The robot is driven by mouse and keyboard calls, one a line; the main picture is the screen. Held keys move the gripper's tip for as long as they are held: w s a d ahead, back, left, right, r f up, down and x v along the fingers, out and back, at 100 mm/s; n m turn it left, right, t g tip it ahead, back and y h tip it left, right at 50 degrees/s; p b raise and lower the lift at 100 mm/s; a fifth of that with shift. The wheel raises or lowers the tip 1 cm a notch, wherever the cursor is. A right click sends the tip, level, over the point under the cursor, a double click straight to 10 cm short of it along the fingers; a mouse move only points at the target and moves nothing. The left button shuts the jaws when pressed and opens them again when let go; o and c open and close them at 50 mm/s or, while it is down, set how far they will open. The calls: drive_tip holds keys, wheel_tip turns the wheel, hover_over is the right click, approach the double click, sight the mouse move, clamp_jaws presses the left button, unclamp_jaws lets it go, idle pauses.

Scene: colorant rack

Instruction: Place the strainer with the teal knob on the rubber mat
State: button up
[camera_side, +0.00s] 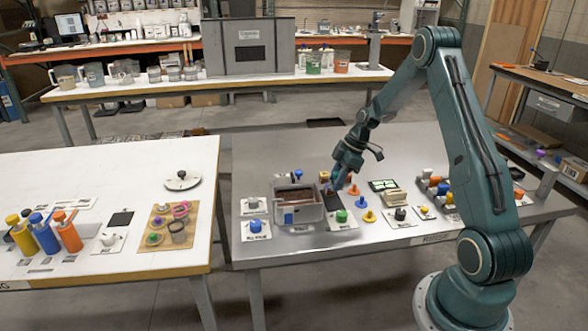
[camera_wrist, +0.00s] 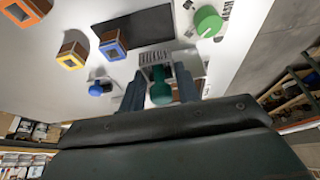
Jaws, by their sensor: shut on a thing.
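My gripper (camera_wrist: 158,88) is shut on the teal knob (camera_wrist: 161,88) of a strainer. The strainer's pale slotted part (camera_wrist: 153,59) shows just beyond the fingertips in the wrist view. The rubber mat (camera_wrist: 132,27) is a flat dark rectangle beyond the strainer in that view. In the side view my gripper (camera_side: 338,184) is low over the right-hand table, at the dark mat (camera_side: 334,198). The strainer is too small and covered there to make out. Whether it touches anything beneath cannot be told.
A grey bin (camera_side: 276,217) stands left of the mat. A green knob (camera_wrist: 208,21) on a pale plate is close to the mat; it also shows in the side view (camera_side: 342,216). Orange (camera_wrist: 112,45) and yellow (camera_wrist: 72,54) square-topped pieces stand nearby.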

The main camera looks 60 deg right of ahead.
sight(330, 205)
drive_tip(key=shift+f, duration=3.15)
drive_tip(key=shift+f, duration=0.15)
drive_tip(key=o, duration=1)
drive_tip(key=shift+c, duration=0.2)
drive_tip(key=v, duration=1.2)
